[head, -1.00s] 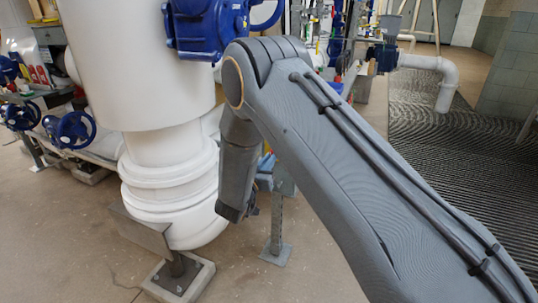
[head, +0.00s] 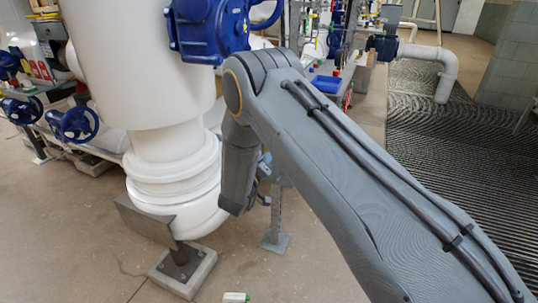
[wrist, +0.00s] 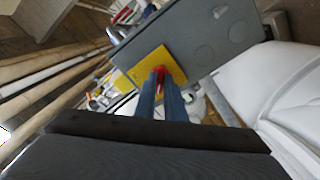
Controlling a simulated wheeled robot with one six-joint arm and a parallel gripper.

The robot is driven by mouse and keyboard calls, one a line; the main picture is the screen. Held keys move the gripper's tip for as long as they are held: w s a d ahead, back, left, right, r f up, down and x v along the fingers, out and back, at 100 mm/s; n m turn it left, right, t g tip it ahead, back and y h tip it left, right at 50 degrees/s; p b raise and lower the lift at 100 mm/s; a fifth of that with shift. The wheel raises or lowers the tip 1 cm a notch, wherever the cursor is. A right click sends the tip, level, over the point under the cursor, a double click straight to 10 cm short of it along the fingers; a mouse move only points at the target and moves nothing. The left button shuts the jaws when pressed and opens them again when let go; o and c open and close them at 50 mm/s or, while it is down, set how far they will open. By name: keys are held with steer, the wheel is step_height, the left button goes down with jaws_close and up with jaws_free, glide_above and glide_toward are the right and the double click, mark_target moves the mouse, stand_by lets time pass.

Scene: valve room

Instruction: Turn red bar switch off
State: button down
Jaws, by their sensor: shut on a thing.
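The red bar switch (wrist: 160,72) shows in the wrist view on a yellow plate (wrist: 140,68), which is fixed to a grey box (wrist: 215,40). My gripper (wrist: 161,82) has its two blue fingers close together at the red bar, shut on it. The fingers cover part of the bar, so its exact angle is hard to tell. In the head view my arm hides the switch and most of the gripper.
A thick white pipe (head: 145,70) stands left of my arm, with a blue valve body (head: 210,30) above. A post (head: 277,215) stands on the floor behind my wrist. A small white and green item (head: 236,297) lies on the open floor.

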stand_by(0.4)
steer(key=c, duration=1.8)
jaws_free()
steer(key=shift+c, duration=0.2)
steer(key=v, duration=0.8)
steer(key=shift+p, duration=0.3)
steer(key=shift+w, duration=0.1)
